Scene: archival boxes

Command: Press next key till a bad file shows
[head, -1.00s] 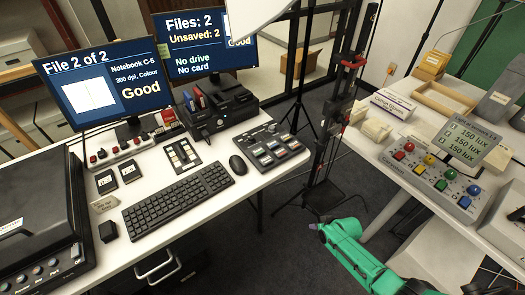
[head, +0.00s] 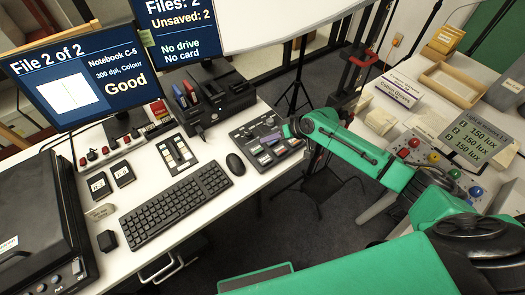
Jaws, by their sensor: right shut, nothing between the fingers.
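The left monitor (head: 78,85) reads "File 2 of 2", Notebook C-5, 300 dpi, Colour, "Good", beside a pale page picture. The right monitor (head: 180,30) reads Files: 2, Unsaved: 2, No drive, No card; its top is cut off. A grey key panel (head: 247,134) with several coloured keys lies on the desk right of the mouse. The key labels are too small to read. My right gripper (head: 291,130) is shut and empty at the right edge of this panel; I cannot tell whether it touches a key. My left gripper is not in view.
A keyboard (head: 176,203), a mouse (head: 235,163) and a small key pad (head: 177,154) share the desk. A black card dock (head: 215,103) stands behind. A black scanner (head: 35,220) is at left. A light-coloured panel (head: 285,20) hangs above.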

